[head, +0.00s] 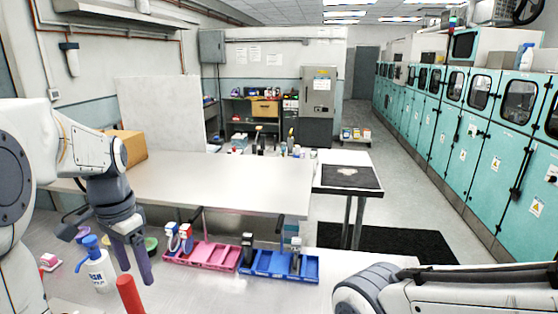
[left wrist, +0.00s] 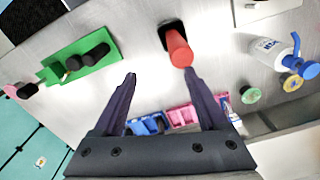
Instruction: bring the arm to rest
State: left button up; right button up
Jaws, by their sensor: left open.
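My left gripper (head: 135,275) is open and empty, with its fingers pointing down over the left part of the near bench. Both fingers also show in the left wrist view (left wrist: 160,76), spread apart with nothing held between them. A red cylinder (head: 129,293) stands just in front of the gripper in the head view. In the left wrist view the red cylinder (left wrist: 178,48) appears close to the tip of the right-hand finger; I cannot tell whether they touch. A link of my right arm shows at the lower right of the head view, but its gripper is out of view.
A white pump bottle (head: 100,274) with a blue top stands left of the gripper. A pink tray (head: 205,258) and a blue tray (head: 270,265) sit to its right. A green holder (left wrist: 80,62) with black cylinders shows in the left wrist view. A raised shelf (head: 240,180) lies behind.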

pick_arm(q)
jog(key=s+d+f+m, duration=0.1)
jog(key=s+d+f, duration=0.1)
jog(key=d, duration=0.7)
jog(key=s+d+f+m, duration=0.1)
jog(key=s+d, duration=0.2)
jog(key=d, duration=0.7)
jog(key=s+d+f+m+h, duration=0.1)
jog(key=s+d+f, duration=0.2)
jog(key=s+d, duration=0.5)
jog(key=s, duration=0.3)
jog(key=shift+s+d+f, duration=0.15)
jog(key=shift+s+f, duration=0.15)
jog(key=shift+f, duration=0.1)
